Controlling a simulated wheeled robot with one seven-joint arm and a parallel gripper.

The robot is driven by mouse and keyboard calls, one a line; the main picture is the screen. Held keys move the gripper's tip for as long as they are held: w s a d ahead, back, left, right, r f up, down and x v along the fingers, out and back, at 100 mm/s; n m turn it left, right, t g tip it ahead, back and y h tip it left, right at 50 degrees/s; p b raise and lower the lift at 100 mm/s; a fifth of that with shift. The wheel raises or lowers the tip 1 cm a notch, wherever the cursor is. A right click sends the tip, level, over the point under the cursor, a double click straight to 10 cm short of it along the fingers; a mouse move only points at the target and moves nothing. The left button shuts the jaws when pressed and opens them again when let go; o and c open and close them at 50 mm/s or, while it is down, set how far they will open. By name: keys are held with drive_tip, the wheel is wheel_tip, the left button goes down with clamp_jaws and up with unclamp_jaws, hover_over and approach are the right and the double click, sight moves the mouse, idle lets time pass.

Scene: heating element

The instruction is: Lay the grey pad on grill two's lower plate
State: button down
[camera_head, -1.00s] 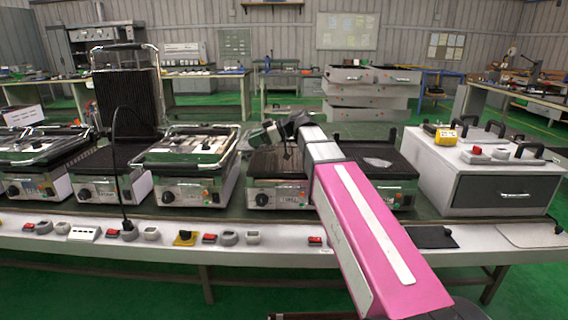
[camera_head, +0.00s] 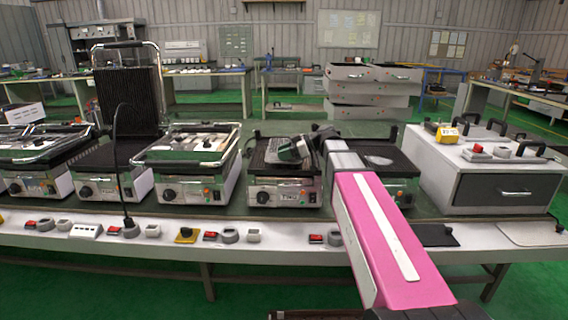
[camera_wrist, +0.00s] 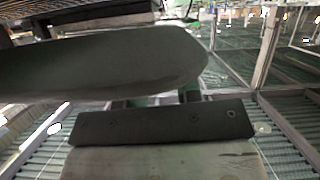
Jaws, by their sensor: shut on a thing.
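The grey pad (camera_wrist: 110,60) is large in the wrist view, smooth with a rounded right end, seen at a shallow angle. My gripper (camera_wrist: 155,100) is shut on it; its green parts show just below the pad. In the head view my gripper (camera_head: 280,152) is low over the middle-right grill (camera_head: 285,192), which has no raised lid in sight. A light grey patch (camera_head: 264,153) shows beside the gripper over that grill's dark lower plate; I cannot tell whether it touches the plate. The grill's label is too small to read surely.
Another open grill (camera_head: 392,185) stands to the right, partly behind my pink arm, with a pale flat thing (camera_head: 379,160) on its plate. A closed grill (camera_head: 196,180) stands left. A grey drawer box (camera_head: 490,185) is at the right. Small switches line the bench's front edge.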

sight(289, 160)
drive_tip(key=shift+f, duration=2.05)
drive_tip(key=c, duration=0.8)
unclamp_jaws()
drive_tip(key=shift+f, duration=0.1)
drive_tip(key=shift+d, duration=0.1)
drive_tip(key=v, duration=1.2)
drive_tip(key=shift+s, duration=0.1)
